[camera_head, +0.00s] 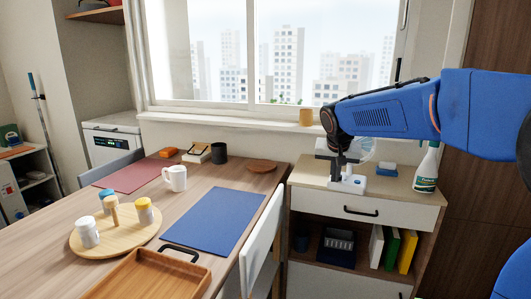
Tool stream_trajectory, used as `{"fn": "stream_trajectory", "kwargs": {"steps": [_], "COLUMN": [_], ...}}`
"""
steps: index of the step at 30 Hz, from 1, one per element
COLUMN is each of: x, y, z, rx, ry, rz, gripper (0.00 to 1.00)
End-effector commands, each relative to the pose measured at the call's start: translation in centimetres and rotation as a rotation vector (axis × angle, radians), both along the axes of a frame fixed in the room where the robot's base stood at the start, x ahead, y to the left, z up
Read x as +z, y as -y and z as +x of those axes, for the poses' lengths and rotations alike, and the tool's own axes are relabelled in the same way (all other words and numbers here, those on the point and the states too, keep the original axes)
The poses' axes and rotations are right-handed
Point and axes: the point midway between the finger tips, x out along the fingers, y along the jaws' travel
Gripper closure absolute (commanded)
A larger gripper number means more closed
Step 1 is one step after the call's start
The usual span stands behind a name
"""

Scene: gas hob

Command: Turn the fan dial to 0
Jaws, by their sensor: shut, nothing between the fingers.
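A small white fan stands on the wooden top of the cabinet by the window. Its pale round head (366,152) is partly covered by my arm, and its white base (348,185) shows below. The fan dial cannot be made out; it is hidden or too small to tell. My blue arm reaches in from the right. My gripper (338,173) points down just above the fan base, in front of the fan. It is shut and empty. I cannot tell whether its fingertips touch the fan.
A spray bottle (427,168) and a blue-and-white item (386,170) stand right of the fan. A yellow cup (306,117) is on the windowsill. The dining table (165,206) at left holds a blue mat (214,220), a mug (175,178) and a wooden tray (165,275). A white chair (262,235) stands between.

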Motion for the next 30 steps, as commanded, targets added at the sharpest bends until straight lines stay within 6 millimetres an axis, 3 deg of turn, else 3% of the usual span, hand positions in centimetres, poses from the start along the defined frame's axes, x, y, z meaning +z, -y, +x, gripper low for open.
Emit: {"fn": "stream_trajectory", "kwargs": {"steps": [30], "x": [0.02], "y": [0.5], "z": [0.57], "rx": [0.0], "ry": [0.0], "rz": [0.0], "gripper": [1.0]}}
